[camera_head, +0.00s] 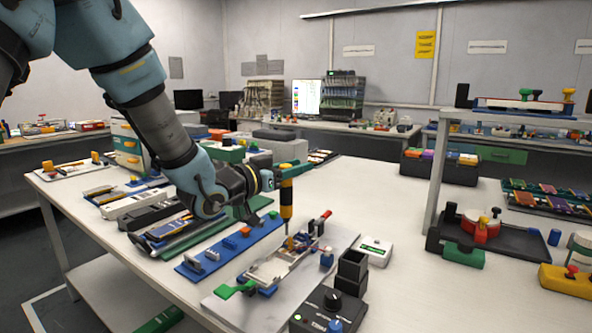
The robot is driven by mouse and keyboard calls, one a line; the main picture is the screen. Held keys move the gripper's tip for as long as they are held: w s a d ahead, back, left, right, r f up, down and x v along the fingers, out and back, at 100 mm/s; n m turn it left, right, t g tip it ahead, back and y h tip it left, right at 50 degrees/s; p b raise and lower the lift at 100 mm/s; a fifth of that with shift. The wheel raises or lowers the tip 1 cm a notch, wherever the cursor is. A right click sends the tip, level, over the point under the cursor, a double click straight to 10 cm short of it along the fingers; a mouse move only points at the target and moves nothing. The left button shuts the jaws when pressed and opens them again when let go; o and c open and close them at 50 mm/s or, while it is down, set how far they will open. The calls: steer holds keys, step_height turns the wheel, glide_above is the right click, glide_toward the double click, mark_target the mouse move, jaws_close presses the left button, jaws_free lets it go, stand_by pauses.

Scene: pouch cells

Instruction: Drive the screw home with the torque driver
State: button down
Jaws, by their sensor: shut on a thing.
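My gripper (287,172) is at the centre of the head view, shut on the torque driver (287,205). The driver is upright, with a yellow-orange and black body and a green upper part by the jaws. Its lower end points down at the fixture (272,269), a pale tray-like frame with blue, red and green clamps on a light plate (222,306). The tip is near the fixture's far part. I cannot tell whether it touches anything there. The screw is too small or hidden to make out.
A blue strip (228,249) with small parts lies left of the fixture. The white table (385,200) is clear behind the white device.

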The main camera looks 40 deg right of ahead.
steer(key=shift+r+p, duration=1.25)
steer(key=shift+r, duration=0.95)
